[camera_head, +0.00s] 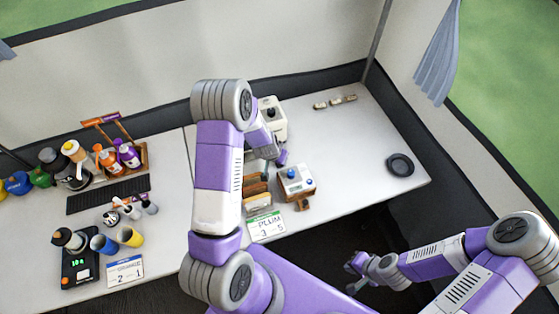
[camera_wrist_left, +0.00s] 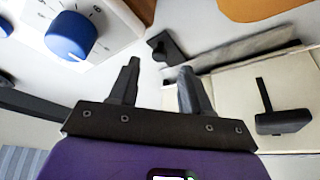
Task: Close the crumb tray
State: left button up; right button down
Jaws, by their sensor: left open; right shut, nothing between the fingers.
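My left gripper (camera_head: 281,157) is above the counter between a white appliance with a dark knob on top and a white-topped box with a blue knob (camera_head: 296,179). In the left wrist view its two fingers (camera_wrist_left: 159,70) are apart with nothing between them. That view also shows a blue knob (camera_wrist_left: 71,36) on a white face to the left and a cream appliance (camera_wrist_left: 232,88) with a black lever (camera_wrist_left: 268,112) to the right. I cannot pick out the crumb tray for certain. My right gripper (camera_head: 352,277) is shut and empty, below the counter's front edge.
The white appliance (camera_head: 272,120) stands behind my left gripper. Brown slices (camera_head: 256,188) and a PLUM sign (camera_head: 266,226) are near the front edge. A black round dish (camera_head: 399,164) lies right. Bottles (camera_head: 129,155) and cups crowd the left. The counter's right part is mostly clear.

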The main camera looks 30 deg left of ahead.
pick_arm(q)
jog(key=shift+x, duration=2.05)
grip_shut()
